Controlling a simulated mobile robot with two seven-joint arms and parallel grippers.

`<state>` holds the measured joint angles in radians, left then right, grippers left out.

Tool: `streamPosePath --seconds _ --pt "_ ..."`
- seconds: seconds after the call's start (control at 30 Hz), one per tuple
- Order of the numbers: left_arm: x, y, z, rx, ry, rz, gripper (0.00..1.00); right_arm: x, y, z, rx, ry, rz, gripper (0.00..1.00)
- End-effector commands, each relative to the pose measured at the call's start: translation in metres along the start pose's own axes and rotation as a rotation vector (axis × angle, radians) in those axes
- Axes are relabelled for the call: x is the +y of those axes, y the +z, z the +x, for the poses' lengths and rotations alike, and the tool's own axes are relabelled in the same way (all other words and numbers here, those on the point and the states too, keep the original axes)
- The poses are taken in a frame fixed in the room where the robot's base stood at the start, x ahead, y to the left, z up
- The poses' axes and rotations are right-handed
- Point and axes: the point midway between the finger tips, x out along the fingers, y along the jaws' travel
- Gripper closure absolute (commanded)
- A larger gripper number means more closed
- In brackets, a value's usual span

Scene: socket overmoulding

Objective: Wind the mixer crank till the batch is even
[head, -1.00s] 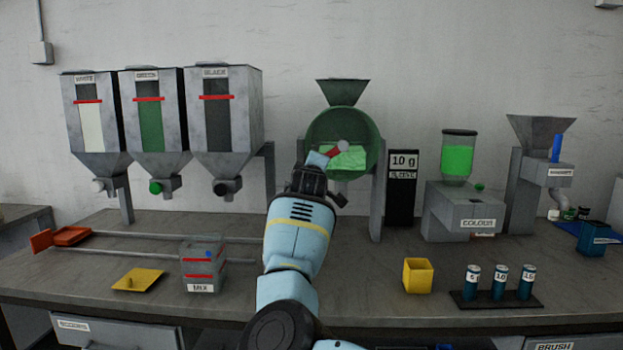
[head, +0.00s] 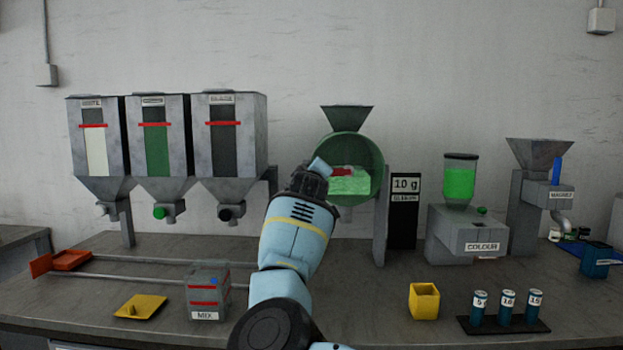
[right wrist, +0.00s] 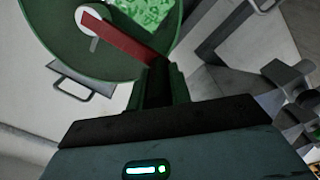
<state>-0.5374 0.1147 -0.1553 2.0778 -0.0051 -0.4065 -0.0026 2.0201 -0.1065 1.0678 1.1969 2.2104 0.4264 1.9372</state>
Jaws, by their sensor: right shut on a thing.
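A light and bright green batch (head: 350,185) shows in the drum, and speckled green granules show in the right wrist view (right wrist: 148,12). The red crank (head: 341,172) crosses the drum's front. In the right wrist view the crank arm (right wrist: 122,40) runs from a white hub (right wrist: 91,20) down to my fingers. My right gripper (right wrist: 160,85) is shut on the crank's outer end, which the fingers hide. My left gripper is out of view.
Three hoppers (head: 230,140) stand left of the mixer. A 10 g display (head: 404,205) and the colour unit (head: 468,235) stand to its right. A mix box (head: 206,293), yellow tray (head: 141,307), yellow cup (head: 424,301) and small cylinders (head: 507,308) sit on the bench.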

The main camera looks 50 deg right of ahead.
Motion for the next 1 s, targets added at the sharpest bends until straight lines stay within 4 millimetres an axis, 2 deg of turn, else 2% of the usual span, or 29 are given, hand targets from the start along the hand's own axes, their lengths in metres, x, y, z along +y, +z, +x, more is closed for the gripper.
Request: streamPosePath --seconds 0.37,0.4,0.53,0.83,1.0 --pt "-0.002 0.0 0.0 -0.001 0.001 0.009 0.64 0.004 -0.001 0.0 0.001 0.007 -0.001 1.0" --pt "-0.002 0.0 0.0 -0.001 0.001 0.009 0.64 0.005 -0.001 0.0 0.001 0.007 -0.001 0.75" --pt "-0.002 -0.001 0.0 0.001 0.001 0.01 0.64 0.004 0.0 0.0 0.0 0.006 0.0 0.59" --pt "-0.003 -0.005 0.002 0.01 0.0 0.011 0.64 0.002 0.0 -0.001 -0.001 0.003 0.0 0.59" --pt "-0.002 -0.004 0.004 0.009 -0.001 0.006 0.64 0.001 0.001 -0.01 -0.002 0.004 -0.001 0.59"
